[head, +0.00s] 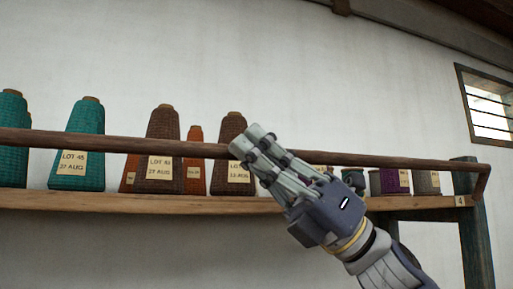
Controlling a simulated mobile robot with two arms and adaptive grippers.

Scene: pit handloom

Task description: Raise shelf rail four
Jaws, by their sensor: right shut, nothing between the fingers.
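The shelf rail (85,140) is a thin brown bar running across the front of a wooden shelf (140,204), in front of the cones. At its right end it bends down to the shelf's end, near a small tag reading 4 (460,201). My right gripper (252,142) comes up from the lower right with its fingers together and empty. Its fingertips overlap the rail in the picture and hide a short stretch of it; I cannot tell whether they touch. My left gripper is not in view.
Labelled yarn cones stand behind the rail: teal (88,125), brown (162,125) and orange (194,150), with smaller purple (388,181) and grey ones at right. A dark post (476,235) holds the right end. A white wall is behind; a slatted window (490,108) is upper right.

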